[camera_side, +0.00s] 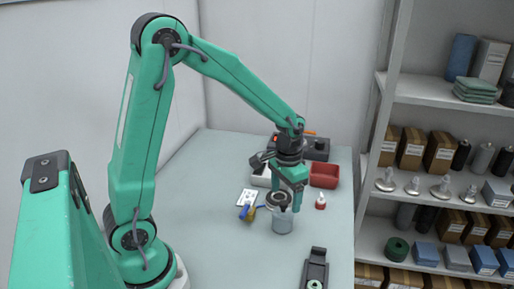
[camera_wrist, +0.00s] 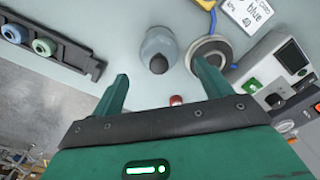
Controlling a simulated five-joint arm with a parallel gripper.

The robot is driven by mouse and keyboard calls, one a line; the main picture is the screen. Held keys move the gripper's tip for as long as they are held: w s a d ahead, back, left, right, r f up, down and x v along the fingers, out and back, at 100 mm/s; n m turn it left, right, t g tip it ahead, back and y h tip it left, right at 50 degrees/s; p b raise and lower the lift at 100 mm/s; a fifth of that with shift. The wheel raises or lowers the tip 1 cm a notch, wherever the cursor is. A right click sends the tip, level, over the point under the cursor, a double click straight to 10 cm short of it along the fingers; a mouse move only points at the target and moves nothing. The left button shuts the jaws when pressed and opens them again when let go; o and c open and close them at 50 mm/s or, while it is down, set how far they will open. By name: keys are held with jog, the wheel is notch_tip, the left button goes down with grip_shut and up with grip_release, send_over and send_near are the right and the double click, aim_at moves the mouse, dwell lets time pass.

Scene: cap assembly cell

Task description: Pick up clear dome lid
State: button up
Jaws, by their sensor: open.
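A translucent bluish-grey dome-like piece with a dark knob, apparently the clear dome lid (camera_wrist: 157,42), stands on the pale table in the wrist view. It also shows in the side view (camera_side: 282,225), just under my gripper (camera_side: 285,207). In the wrist view my gripper (camera_wrist: 161,72) has its two green fingers spread apart, with the knob between and slightly beyond their tips. Nothing is held. I cannot tell whether the fingers touch the piece.
A grey round fixture (camera_wrist: 208,50) is close beside the right finger. A black rack with rings (camera_wrist: 50,48) lies to the left. A red-capped bottle (camera_side: 320,201), a red bin (camera_side: 324,175) and a control box (camera_side: 317,148) stand nearby. The front-left table is clear.

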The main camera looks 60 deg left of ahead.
aim_at(285, 202)
jog(key=shift+f, duration=0.4)
jog(key=shift+f, duration=0.1)
jog(key=shift+f, duration=2.5)
jog(key=c, duration=1)
